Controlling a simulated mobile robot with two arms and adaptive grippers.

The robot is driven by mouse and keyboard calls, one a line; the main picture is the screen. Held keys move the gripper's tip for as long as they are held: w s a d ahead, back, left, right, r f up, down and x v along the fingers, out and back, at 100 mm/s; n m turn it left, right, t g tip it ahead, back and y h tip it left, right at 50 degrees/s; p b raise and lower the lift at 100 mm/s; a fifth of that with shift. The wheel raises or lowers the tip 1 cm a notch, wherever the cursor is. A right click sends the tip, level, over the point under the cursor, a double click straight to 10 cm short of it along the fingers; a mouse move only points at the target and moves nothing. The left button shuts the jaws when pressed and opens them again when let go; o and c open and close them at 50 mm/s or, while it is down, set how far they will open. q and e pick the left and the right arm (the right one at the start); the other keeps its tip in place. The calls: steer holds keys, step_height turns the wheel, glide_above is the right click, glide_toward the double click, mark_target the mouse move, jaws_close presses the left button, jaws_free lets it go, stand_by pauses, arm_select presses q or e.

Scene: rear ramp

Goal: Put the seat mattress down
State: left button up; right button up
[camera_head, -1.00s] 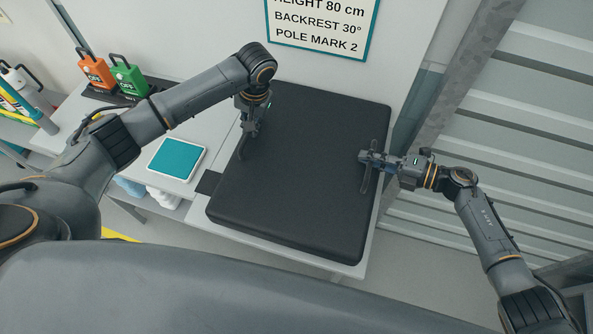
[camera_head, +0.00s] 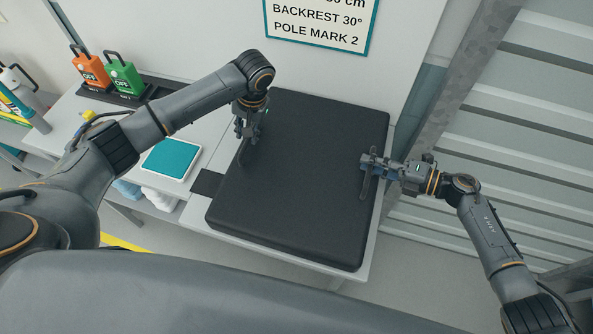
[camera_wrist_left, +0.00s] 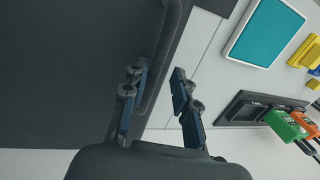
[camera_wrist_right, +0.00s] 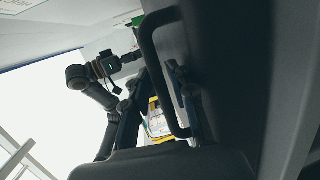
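The black seat mattress (camera_head: 300,185) lies flat over the light grey bench top (camera_head: 283,262) in the head view. It has a loop handle on each side. My left gripper (camera_head: 247,131) is at the mattress's left edge. In the left wrist view its fingers (camera_wrist_left: 160,102) stand apart, with the dark handle (camera_wrist_left: 165,55) along the mattress side between them. My right gripper (camera_head: 368,168) is at the right edge. In the right wrist view its fingers (camera_wrist_right: 158,105) are apart, with the loop handle (camera_wrist_right: 160,75) between them. Contact under the mattress is hidden.
A teal-topped tablet (camera_head: 172,159) lies left of the mattress. Orange (camera_head: 91,67) and green (camera_head: 124,74) tagged blocks stand at the back left. A wall sign (camera_head: 318,25) is behind. A ribbed shutter (camera_head: 510,130) and a post (camera_head: 450,85) close off the right.

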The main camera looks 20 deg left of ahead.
arm_select(q)
steer(key=shift+s+d+r, duration=0.1)
steer(key=shift+d+r, duration=0.05)
steer(key=shift+d, duration=0.05)
arm_select(e)
steer(key=shift+s+a+r, duration=0.1)
steer(key=shift+s+a, duration=0.15)
steer(key=shift+a, duration=0.1)
arm_select(q)
steer(key=v, duration=0.8)
arm_select(e)
steer(key=v, duration=1.2)
steer(key=shift+w, duration=0.1)
arm_select(q)
steer(key=shift+a, duration=0.1)
